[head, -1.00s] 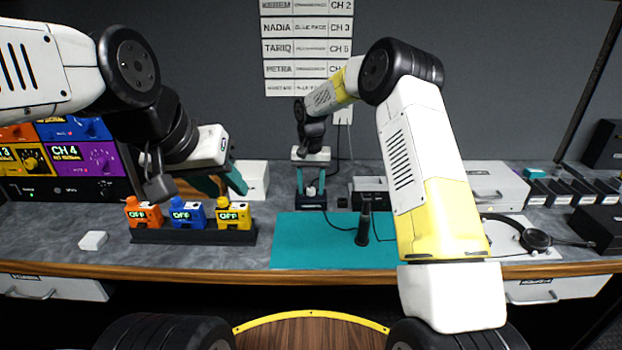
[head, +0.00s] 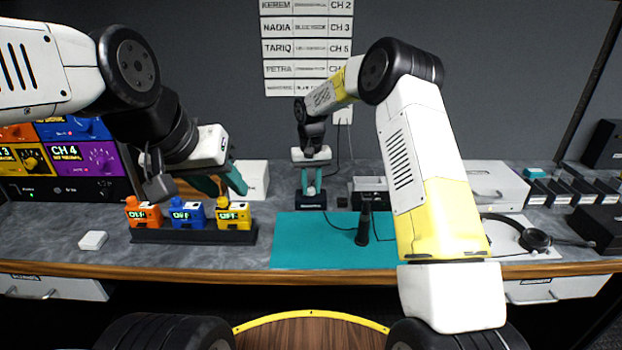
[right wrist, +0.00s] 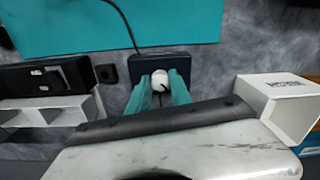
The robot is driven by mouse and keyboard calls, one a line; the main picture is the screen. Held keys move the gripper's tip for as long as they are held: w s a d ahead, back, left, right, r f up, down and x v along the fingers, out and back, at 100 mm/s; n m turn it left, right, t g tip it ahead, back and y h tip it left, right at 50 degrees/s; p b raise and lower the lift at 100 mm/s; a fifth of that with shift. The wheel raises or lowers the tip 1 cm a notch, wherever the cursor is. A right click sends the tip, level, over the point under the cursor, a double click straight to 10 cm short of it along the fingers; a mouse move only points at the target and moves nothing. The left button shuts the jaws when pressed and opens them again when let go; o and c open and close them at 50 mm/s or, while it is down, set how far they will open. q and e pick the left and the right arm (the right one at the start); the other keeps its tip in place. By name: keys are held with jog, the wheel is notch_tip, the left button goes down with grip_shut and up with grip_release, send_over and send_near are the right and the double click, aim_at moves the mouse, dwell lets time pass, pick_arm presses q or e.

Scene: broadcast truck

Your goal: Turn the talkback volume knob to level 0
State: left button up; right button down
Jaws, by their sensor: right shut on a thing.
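The talkback volume knob (right wrist: 160,80) is a small white knob on a dark box (right wrist: 140,65). In the head view the knob (head: 311,190) sits on the dark box (head: 311,201) behind the teal mat. My right gripper (head: 311,183) points down from above with its teal fingers around the knob. In the right wrist view the right gripper's fingers (right wrist: 161,90) are shut on the knob, one on each side. The level marking cannot be read. My left gripper (head: 222,185) is open and empty, above and behind the coloured beltpacks.
Orange, blue and yellow beltpacks (head: 188,212) stand in a dark rack at left, reading OFF. A teal mat (head: 310,245) holds an upright dark microphone-like object (head: 364,222). A white box (head: 256,180) stands left of the knob, a headset (head: 535,238) at right.

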aim_at(311, 189)
jog(key=n, duration=0.4)
jog(key=shift+n, duration=2.6)
jog(key=shift+d, duration=0.1)
jog(key=c, duration=1.2)
grip_release()
jog(key=shift+o, duration=0.2)
jog(key=shift+r, duration=0.1)
notch_tip(311, 189, up, 7)
jog(key=shift+w, duration=0.1)
jog(key=shift+r, duration=0.35)
